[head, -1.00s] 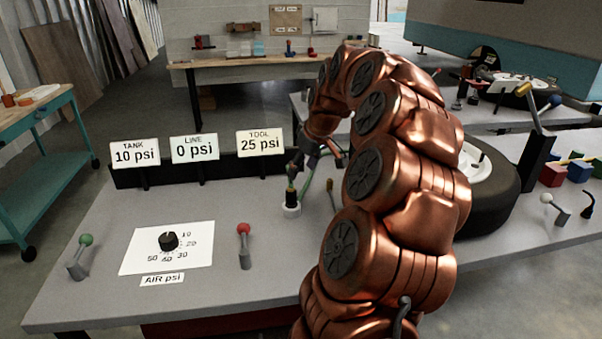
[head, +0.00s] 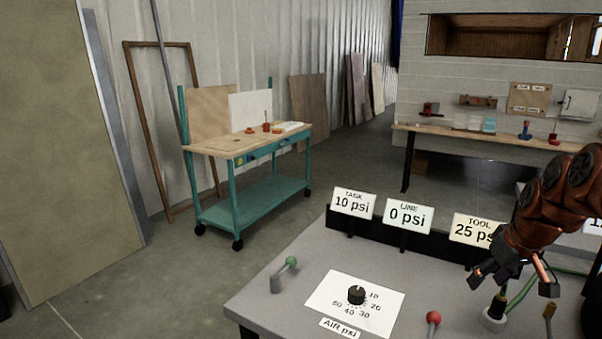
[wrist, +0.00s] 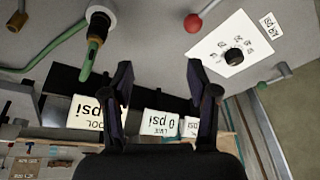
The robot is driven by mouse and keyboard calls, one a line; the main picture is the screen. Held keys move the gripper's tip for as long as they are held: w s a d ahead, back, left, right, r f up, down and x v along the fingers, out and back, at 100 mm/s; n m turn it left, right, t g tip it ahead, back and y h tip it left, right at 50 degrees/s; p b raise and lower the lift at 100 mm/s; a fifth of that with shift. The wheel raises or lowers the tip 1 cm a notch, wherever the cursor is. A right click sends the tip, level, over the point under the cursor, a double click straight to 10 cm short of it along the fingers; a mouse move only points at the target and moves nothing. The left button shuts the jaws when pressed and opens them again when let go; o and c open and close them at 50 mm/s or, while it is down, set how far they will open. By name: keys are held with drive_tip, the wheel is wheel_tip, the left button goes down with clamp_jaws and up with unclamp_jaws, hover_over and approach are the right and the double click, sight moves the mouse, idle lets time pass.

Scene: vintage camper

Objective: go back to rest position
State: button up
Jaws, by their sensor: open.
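My gripper (head: 514,275) is at the right of the head view, at the end of my copper-coloured arm, above the grey workbench (head: 262,300). In the wrist view my gripper (wrist: 164,80) has its two dark fingers wide apart with nothing between them. A tool holder with a green hose (head: 496,312) stands just below and beside the gripper in the head view. It also shows at the upper left of the wrist view (wrist: 98,28). The rest of my arm is cut off by the right edge of the head view.
The bench bears TANK (head: 352,204), LINE (head: 408,215) and TOOL (head: 473,229) signs, a black dial (head: 356,294), a green-knobbed lever (head: 284,272) and a red-knobbed lever (head: 432,322). A teal cart (head: 250,205) stands at the back left. Open floor (head: 170,290) lies left of the bench.

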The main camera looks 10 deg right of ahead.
drive_tip(key=s+a+r+g+p, duration=0.1)
drive_tip(key=s+a, duration=0.2)
drive_tip(key=a, duration=0.4)
drive_tip(key=s+a+n+g+p, duration=0.1)
drive_tip(key=s+a+p, duration=0.15)
drive_tip(key=a, duration=0.45)
drive_tip(key=s+a+r+g+p, duration=0.1)
drive_tip(key=s+a, duration=0.3)
drive_tip(key=a, duration=0.2)
drive_tip(key=s+a+f+g+p, duration=0.1)
drive_tip(key=s+a, duration=0.2)
drive_tip(key=s, duration=0.5)
drive_tip(key=s+a+f+m+g+p, duration=0.1)
drive_tip(key=s+a, duration=0.3)
drive_tip(key=s, duration=0.4)
drive_tip(key=shift+s+a+f+g+h+p, duration=0.15)
drive_tip(key=shift+s+f+g+h+p, duration=0.15)
drive_tip(key=shift+p, duration=0.35)
drive_tip(key=shift+c, duration=0.2)
